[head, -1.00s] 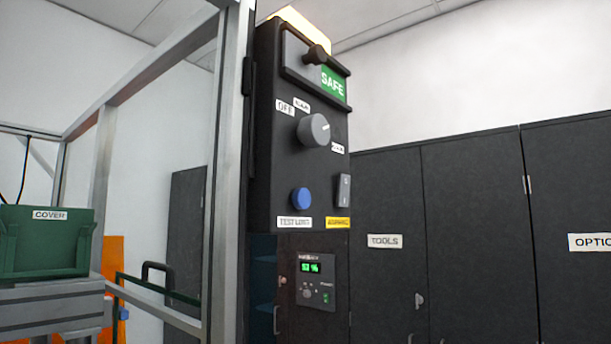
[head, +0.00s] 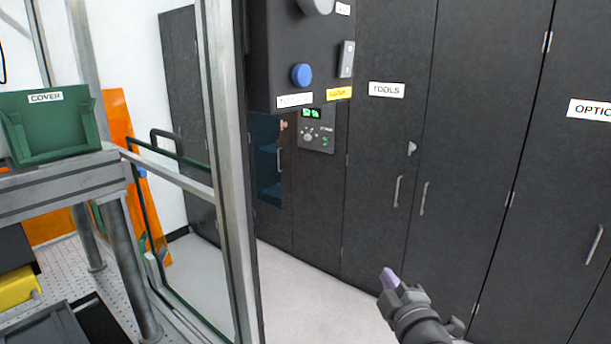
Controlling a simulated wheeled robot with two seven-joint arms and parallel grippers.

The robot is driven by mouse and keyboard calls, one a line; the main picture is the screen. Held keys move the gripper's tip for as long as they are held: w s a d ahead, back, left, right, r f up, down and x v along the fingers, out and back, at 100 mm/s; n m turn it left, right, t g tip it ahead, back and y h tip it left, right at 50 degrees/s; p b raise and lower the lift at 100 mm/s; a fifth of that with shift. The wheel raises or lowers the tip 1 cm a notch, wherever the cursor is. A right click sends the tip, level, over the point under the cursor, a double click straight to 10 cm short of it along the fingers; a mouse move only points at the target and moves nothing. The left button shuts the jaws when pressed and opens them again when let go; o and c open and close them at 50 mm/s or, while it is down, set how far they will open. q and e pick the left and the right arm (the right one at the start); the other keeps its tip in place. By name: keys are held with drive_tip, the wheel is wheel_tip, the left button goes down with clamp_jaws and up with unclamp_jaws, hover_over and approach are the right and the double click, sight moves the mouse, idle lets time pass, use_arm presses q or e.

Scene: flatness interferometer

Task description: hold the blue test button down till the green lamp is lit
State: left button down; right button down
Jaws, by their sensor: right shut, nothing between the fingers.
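The blue test button (head: 301,74) is a round knob on the lower part of the black control panel (head: 278,40), above a white label (head: 295,100). It stands out from the panel and nothing touches it. My right gripper (head: 388,277) shows at the lower right, shut and empty, with purplish fingertips. In the picture it is well below and to the right of the button. A green lamp cannot be made out for sure; the panel's upper part is out of view. My left gripper is not in view.
A metal frame post (head: 228,170) stands just left of the panel. A small display unit (head: 316,130) with green digits sits below it. Dark cabinets (head: 470,150) fill the right side. A green COVER bin (head: 50,130) rests on a shelf at left.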

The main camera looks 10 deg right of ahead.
sight(302, 75)
drive_tip(key=s+a+r+n+t+y+p, duration=0.2)
drive_tip(key=s+r+n, duration=0.1)
drive_tip(key=r, duration=0.8)
drive_tip(key=s+a+r+n+t+y+p, duration=0.2)
drive_tip(key=s+a+r+n+y, duration=0.1)
drive_tip(key=r, duration=0.8)
drive_tip(key=s+a+r+n+t+y+p, duration=0.2)
drive_tip(key=s+r+n+t+y+p, duration=0.1)
drive_tip(key=r, duration=0.8)
drive_tip(key=shift+s+a+n, duration=0.15)
drive_tip(key=shift+a+n, duration=0.2)
drive_tip(key=shift+n, duration=0.15)
drive_tip(key=shift+r, duration=0.15)
drive_tip(key=w+a, duration=0.5)
drive_tip(key=w, duration=0.2)
drive_tip(key=shift+a+p, duration=0.2)
drive_tip(key=shift+p, duration=0.2)
drive_tip(key=shift+w, duration=0.1)
drive_tip(key=shift+w+a, duration=0.25)
